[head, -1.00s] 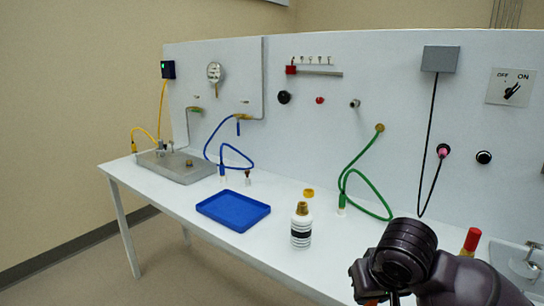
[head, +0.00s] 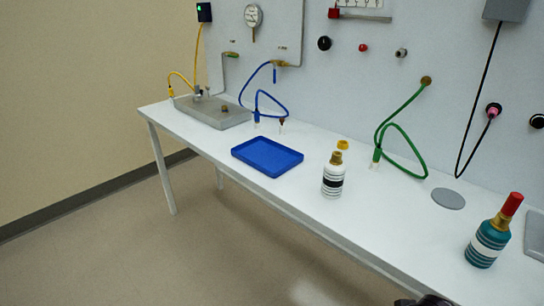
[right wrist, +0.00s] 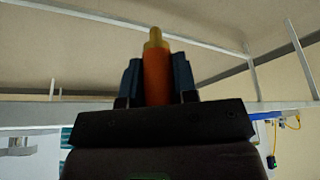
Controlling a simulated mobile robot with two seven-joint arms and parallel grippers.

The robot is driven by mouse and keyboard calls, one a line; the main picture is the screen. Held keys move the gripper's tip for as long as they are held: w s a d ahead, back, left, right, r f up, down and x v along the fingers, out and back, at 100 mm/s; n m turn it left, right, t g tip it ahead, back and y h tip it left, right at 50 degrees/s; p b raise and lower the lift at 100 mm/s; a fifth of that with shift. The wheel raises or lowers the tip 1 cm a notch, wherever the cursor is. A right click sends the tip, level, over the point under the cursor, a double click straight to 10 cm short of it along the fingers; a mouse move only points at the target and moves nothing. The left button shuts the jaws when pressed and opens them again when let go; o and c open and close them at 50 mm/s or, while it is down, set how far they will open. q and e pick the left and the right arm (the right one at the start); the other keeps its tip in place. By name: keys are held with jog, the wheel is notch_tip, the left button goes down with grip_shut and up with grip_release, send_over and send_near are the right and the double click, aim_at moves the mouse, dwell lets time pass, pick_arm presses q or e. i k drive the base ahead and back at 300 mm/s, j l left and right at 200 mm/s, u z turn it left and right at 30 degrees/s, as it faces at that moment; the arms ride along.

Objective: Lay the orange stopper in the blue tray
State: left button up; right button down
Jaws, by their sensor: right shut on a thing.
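The blue tray (head: 267,157) lies flat and empty on the white bench, left of the middle in the head view. The orange stopper (right wrist: 157,78) stands between the two dark fingers of my right gripper (right wrist: 158,70) in the right wrist view, its tan tip (right wrist: 155,38) pointing away from the gripper. The fingers are shut on it. In the head view only a dark bit of my right arm shows at the bottom edge, and the stopper is out of sight there. My left gripper is not in view.
A teal bottle (head: 487,243) with a red stopper (head: 512,203) stands at right. Blue and green hoses hang behind. The bench front between the bottles is clear.

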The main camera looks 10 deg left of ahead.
aim_at(258, 154)
jog(key=i+j, duration=0.1)
jog(key=j, duration=0.3)
jog(key=i+j, duration=0.15)
jog(key=j, duration=0.2)
jog(key=i+j, duration=0.1)
jog(key=j, duration=0.3)
jog(key=i+j+z, duration=0.1)
jog(key=j, duration=0.25)
jog(key=i+j, duration=0.15)
jog(key=j, duration=0.25)
jog(key=i+j, duration=0.1)
jog(key=j, duration=0.3)
jog(key=i+j, duration=0.15)
jog(key=j, duration=0.2)
